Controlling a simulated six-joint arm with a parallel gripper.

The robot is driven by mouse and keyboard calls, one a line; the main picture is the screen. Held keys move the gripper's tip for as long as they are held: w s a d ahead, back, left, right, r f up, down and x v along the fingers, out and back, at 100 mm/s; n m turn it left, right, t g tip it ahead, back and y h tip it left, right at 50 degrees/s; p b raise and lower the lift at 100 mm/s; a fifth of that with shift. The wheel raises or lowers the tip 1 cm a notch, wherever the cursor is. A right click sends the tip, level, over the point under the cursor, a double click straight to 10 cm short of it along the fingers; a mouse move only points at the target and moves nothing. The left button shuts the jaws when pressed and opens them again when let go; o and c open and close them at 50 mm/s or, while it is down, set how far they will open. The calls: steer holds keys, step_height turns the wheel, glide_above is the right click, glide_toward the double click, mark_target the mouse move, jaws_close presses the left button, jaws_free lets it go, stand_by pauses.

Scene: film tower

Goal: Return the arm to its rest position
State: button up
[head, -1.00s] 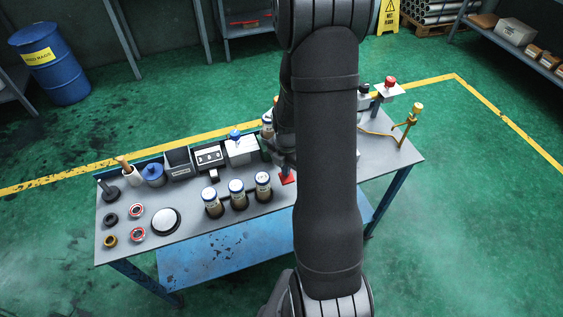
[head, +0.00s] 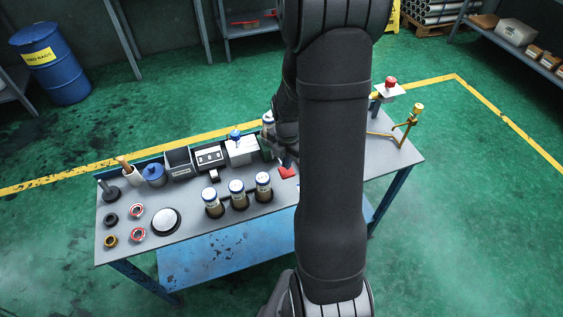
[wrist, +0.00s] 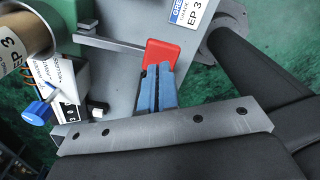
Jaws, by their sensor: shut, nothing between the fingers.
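My gripper (wrist: 157,88) shows in the wrist view with its two blue fingers pressed together and nothing between them. In the head view my gripper (head: 287,163) is small, over the bench and partly hidden by my arm. My arm covers the middle of the head view and hides part of the bench.
The grey bench (head: 190,212) carries several labelled jars (head: 237,193), a white round disc (head: 166,221), small boxes (head: 209,157) and rings. A yellow stand (head: 408,128) and a red-knobbed post (head: 390,88) stand at the right end. Green floor surrounds the bench.

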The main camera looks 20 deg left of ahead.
steer(key=o, duration=0.3)
steer(key=shift+w+a+r, duration=0.1)
steer(key=shift+a+r, duration=0.05)
steer(key=shift+a, duration=0.05)
steer(key=o, duration=1.5)
steer(key=w+a+r+m, duration=0.1)
steer(key=a+r, duration=0.2)
steer(key=w+a+r+m, duration=0.1)
steer(key=a+r, duration=0.2)
steer(key=a, duration=0.1)
steer(key=w+a+r+m, duration=0.1)
steer(key=w+a+r, duration=0.1)
steer(key=a+r, duration=0.1)
steer(key=shift+a+r, duration=0.2)
steer(key=shift+a, duration=0.45)
steer(key=shift+c, duration=0.2)
steer(key=o, duration=0.3)
steer(key=a+r+m, duration=0.3)
steer(key=a+r, duration=0.5)
steer(key=r, duration=0.2)
steer(key=shift+s+a, duration=0.15)
steer(key=shift+s, duration=0.2)
step_height(320, 180, down, 10)
steer(key=shift+r, duration=0.2)
step_height(320, 180, up, 10)
steer(key=shift+c, duration=0.4)
